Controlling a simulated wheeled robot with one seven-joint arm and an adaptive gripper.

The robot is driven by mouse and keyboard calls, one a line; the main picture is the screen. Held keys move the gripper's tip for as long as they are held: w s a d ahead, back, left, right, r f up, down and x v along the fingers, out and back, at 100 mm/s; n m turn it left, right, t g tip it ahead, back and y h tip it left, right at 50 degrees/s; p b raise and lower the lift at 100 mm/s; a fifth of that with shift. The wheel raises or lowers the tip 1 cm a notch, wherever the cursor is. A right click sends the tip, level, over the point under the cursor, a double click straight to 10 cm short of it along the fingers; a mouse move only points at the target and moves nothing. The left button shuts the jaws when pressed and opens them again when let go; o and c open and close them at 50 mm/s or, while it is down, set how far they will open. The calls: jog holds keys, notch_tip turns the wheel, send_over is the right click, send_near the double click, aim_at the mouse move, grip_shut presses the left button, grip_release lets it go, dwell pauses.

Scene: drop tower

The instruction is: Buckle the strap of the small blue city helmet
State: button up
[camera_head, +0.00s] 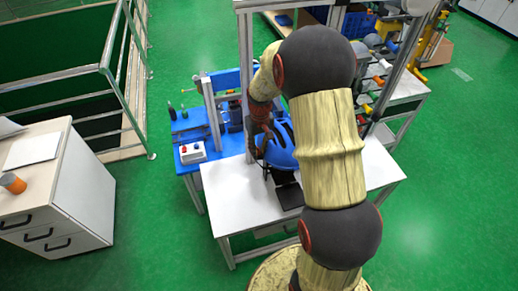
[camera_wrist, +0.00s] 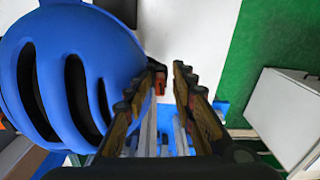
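The blue helmet (camera_head: 281,152) with dark vent slots sits on the white table, partly covered by my arm in the head view. In the wrist view the helmet (camera_wrist: 70,75) fills the left side, close beside my gripper (camera_wrist: 169,72). The two fingers stand apart with a narrow empty gap, so my gripper is open. A small reddish piece (camera_wrist: 159,84) shows by the left fingertip; I cannot tell whether it is part of a buckle. No strap can be made out clearly. In the head view my gripper's fingertips are hard to make out beside the helmet.
A dark flat object (camera_head: 289,195) lies on the white table (camera_head: 235,205) in front of the helmet. A blue bench (camera_head: 190,160) with a white control box (camera_head: 193,152) stands to the left. A metal post (camera_head: 246,90) rises close to my arm. A drawer cabinet (camera_head: 75,195) stands far left.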

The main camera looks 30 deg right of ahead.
dwell(0.3)
notch_tip(320, 180, up, 12)
jog(key=shift+d, duration=0.1)
dwell(0.4)
dwell(0.4)
jog(key=s+a+r+t+b, duration=0.1)
jog(key=s+a+t+b, duration=0.1)
jog(key=s+a, duration=0.4)
jog(key=s+a+r+n+t+b, duration=0.1)
jog(key=s+a+b, duration=0.3)
jog(key=s, duration=0.5)
jog(key=s+a+r+t+b, duration=0.2)
jog(key=s+a+r+b, duration=0.1)
jog(key=s+a, duration=0.4)
jog(key=shift+s+a+r+n+t, duration=0.1)
jog(key=shift+s+a+n+t, duration=0.2)
jog(key=shift+s+a+n, duration=0.15)
jog(key=shift+s+d, duration=0.1)
jog(key=shift+d, duration=0.05)
dwell(0.4)
